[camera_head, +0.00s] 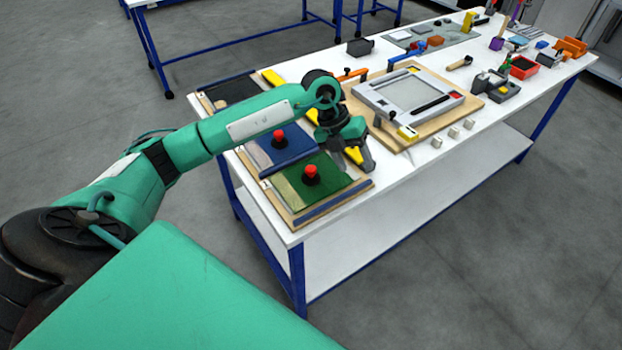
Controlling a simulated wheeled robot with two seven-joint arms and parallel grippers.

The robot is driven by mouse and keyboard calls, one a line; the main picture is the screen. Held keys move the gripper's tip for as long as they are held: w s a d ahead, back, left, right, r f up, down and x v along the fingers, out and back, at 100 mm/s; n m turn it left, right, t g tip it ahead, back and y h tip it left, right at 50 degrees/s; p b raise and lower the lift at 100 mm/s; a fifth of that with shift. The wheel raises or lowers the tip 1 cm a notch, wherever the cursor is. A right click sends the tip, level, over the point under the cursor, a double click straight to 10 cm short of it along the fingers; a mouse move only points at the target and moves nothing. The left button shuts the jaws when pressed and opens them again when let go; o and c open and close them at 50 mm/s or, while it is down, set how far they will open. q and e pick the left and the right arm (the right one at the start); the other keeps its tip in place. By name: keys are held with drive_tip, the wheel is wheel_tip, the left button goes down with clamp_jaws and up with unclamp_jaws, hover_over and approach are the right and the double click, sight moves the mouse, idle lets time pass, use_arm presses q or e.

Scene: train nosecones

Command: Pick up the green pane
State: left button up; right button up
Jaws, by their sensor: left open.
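The green pane (325,181) lies on a wooden board at the near left end of the white table, with a red knob (311,171) standing up from it. My left gripper (362,163) hangs at the pane's upper right side, near its edge. The gripper is open, and nothing shows between its fingers. I cannot tell whether it touches the pane or the board. The pane's far right corner is partly hidden by the gripper. My right gripper is not in view.
A blue pane (283,153) with a red knob lies just behind the green one. A grey frame (408,97) rests on a wooden board to the right, with several small blocks near it. Tools and bins, including a red bin (523,68), crowd the table's far end.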

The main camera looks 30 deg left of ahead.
sight(311, 168)
use_arm(q)
drive_tip(key=a+r+n+g+y, duration=0.15)
drive_tip(key=a+y, duration=0.35)
drive_tip(key=a, duration=0.7)
drive_tip(key=shift+n+t, duration=0.25)
drive_tip(key=shift+n, duration=0.1)
drive_tip(key=f, duration=0.2)
drive_tip(key=f+p, duration=0.1)
drive_tip(key=f, duration=0.2)
drive_tip(key=f+p, duration=0.1)
drive_tip(key=f, duration=0.1)
drive_tip(key=shift+w+a+f, duration=0.25)
drive_tip(key=shift+w+a, duration=0.1)
drive_tip(key=shift+d+f+p, duration=0.15)
drive_tip(key=shift+f+p, duration=0.35)
drive_tip(key=shift+p, duration=0.2)
wheel_tip(311, 168, down, 3)
drive_tip(key=shift+d+f+p, duration=0.1)
drive_tip(key=shift+f+p, duration=0.05)
drive_tip(key=shift+p, duration=0.7)
drive_tip(key=shift+f, duration=0.55)
drive_tip(key=c, duration=1)
drive_tip(key=shift+r, duration=0.1)
clamp_jaws()
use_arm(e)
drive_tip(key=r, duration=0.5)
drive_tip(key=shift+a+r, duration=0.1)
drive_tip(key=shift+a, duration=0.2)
